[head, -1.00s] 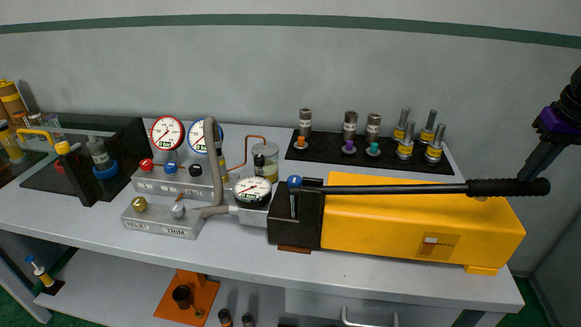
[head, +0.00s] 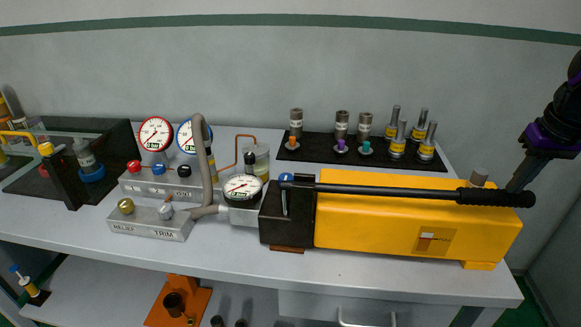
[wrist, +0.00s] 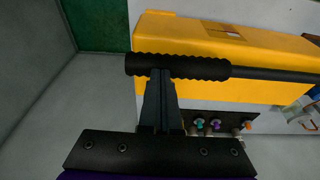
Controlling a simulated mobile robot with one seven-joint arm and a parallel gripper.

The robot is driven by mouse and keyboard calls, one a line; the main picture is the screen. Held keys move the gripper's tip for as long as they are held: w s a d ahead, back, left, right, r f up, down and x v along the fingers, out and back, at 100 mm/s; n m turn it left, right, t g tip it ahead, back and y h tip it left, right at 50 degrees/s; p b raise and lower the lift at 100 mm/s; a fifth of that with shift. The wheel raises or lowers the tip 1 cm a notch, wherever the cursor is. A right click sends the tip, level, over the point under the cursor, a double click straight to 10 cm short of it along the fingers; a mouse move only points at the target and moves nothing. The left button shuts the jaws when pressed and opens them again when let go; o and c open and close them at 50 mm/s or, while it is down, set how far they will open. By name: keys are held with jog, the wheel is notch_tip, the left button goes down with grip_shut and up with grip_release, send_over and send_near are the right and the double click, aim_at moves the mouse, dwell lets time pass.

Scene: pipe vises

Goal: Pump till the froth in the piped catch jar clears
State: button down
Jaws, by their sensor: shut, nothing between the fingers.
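The yellow hand pump (head: 385,232) stands on the bench with its long black lever (head: 400,191) lying almost level along its top. The lever's ribbed grip (head: 495,198) is at the right end. My gripper (head: 512,190) is shut and empty, its fingertips at the top of this grip, seemingly touching it. In the wrist view, the shut fingers (wrist: 161,75) meet the ribbed grip (wrist: 180,66) crosswise. The clear catch jar (head: 261,160) stands behind the pump's round gauge (head: 243,187), with a copper pipe (head: 238,142) beside it. Its contents look pale yellowish; froth is too small to tell.
Two dial gauges, red-rimmed (head: 156,134) and blue-rimmed (head: 186,136), stand behind a block with coloured knobs (head: 160,185). A TRIM block (head: 150,224) sits in front. A black mat (head: 375,153) with several fittings lies behind the pump. The bench front is clear.

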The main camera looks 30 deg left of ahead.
jog(key=shift+s+d+f+b, duration=0.1)
jog(key=shift+f+b, duration=0.25)
jog(key=shift+f, duration=0.6)
jog(key=r+p, duration=0.4)
jog(key=r, duration=0.1)
jog(key=r+p, duration=0.2)
jog(key=shift+a+r, duration=0.2)
jog(key=shift+a, duration=0.2)
notch_tip(320, 180, up, 8)
jog(key=a+p, duration=0.2)
jog(key=p, duration=0.1)
jog(key=shift+s+p, duration=0.3)
jog(key=shift+f, duration=0.1)
notch_tip(320, 180, down, 6)
jog(key=d+b, duration=0.1)
jog(key=b, duration=0.2)
jog(key=shift+w+d+b, duration=0.2)
jog(key=shift+b, duration=0.1)
